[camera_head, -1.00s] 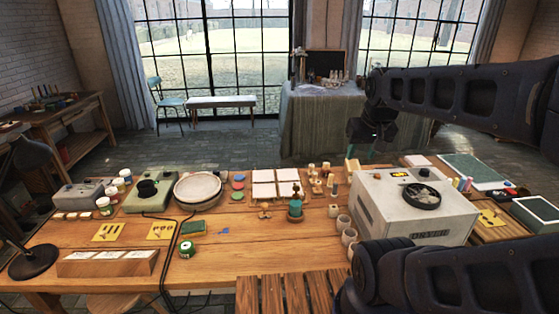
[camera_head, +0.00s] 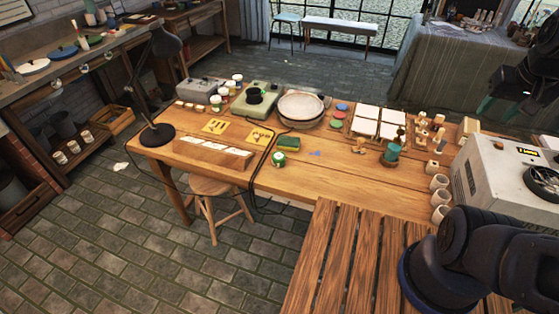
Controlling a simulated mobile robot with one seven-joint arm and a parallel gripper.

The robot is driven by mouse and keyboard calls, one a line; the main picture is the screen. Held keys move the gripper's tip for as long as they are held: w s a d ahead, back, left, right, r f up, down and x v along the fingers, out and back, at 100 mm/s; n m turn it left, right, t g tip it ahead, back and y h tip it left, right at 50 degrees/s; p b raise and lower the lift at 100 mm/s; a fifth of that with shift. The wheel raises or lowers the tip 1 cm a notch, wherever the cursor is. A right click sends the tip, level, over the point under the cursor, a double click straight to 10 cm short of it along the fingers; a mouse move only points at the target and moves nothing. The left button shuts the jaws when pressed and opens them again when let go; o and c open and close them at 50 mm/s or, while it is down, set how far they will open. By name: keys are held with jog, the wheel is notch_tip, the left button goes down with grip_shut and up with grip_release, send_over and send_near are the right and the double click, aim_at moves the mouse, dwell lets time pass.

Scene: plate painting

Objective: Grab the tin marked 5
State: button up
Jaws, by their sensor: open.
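Several small white-lidded tins (camera_head: 216,102) stand in a row at the back left of the wooden table, between two grey-green machines. A single green tin (camera_head: 279,159) with a pale label stands apart on the open table. The markings on all of them are too small to read, so I cannot tell which is marked 5. My gripper (camera_head: 499,108) shows at the right edge, dark with greenish fingers, open and empty. It is far to the right of all the tins, above the back right of the table.
A round pale bowl (camera_head: 301,106), a green sponge-like block (camera_head: 288,143), a wooden card holder (camera_head: 213,154) and a black desk lamp (camera_head: 157,132) are near the tins. A white machine (camera_head: 510,172) stands at the right.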

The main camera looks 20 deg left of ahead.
dwell(0.4)
jog(key=o, duration=0.7)
jog(key=shift+o, duration=0.2)
